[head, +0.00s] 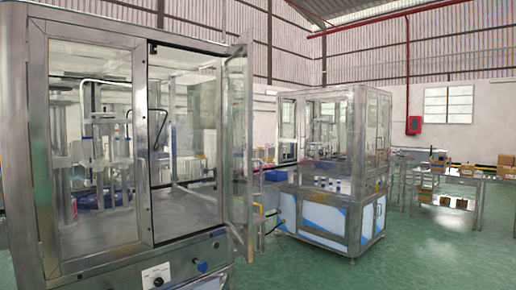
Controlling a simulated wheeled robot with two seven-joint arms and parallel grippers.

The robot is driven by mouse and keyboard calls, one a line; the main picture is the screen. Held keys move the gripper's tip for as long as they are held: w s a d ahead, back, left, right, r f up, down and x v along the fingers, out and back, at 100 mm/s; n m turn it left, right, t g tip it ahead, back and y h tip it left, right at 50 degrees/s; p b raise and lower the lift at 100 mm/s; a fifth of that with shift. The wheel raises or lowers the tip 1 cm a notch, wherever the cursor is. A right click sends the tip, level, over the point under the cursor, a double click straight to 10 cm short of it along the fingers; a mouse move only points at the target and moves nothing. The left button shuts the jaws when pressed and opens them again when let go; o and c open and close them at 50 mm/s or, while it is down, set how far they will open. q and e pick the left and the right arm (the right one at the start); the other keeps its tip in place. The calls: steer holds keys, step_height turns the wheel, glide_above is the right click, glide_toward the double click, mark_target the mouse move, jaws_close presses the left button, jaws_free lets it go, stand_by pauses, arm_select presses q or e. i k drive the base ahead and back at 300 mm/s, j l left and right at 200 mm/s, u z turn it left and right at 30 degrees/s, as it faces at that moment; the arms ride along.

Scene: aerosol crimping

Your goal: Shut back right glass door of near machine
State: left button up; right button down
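The near machine (140,250) is a large metal-framed cabinet with glass panels, filling the left half of the head view. A glass door (237,130) in a metal frame stands swung out at the right end of the face toward me. It is seen nearly edge-on, and the bay (185,150) to its left looks open. A glass panel (95,130) to the left of the bay sits flush in the frame. A dark bar handle (158,128) shows near the panel's right edge. Neither of my grippers is in view.
A second glass-topped machine (335,170) stands farther back at the centre right. A metal table (445,180) with boxes is at the far right. Green floor (430,255) is clear at the lower right. Knobs (201,266) sit low on the near machine.

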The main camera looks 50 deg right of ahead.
mark_target(233, 221)
steer(key=l+z, duration=0.15)
steer(key=l, duration=0.4)
steer(key=l+z, duration=0.15)
steer(key=l, duration=0.35)
steer(key=i+l+z, duration=0.1)
steer(key=l, duration=0.45)
steer(key=i+l+z, duration=0.15)
steer(key=l, duration=0.35)
steer(key=i+l+z, duration=0.15)
steer(key=l, duration=0.35)
steer(key=k, duration=0.05)
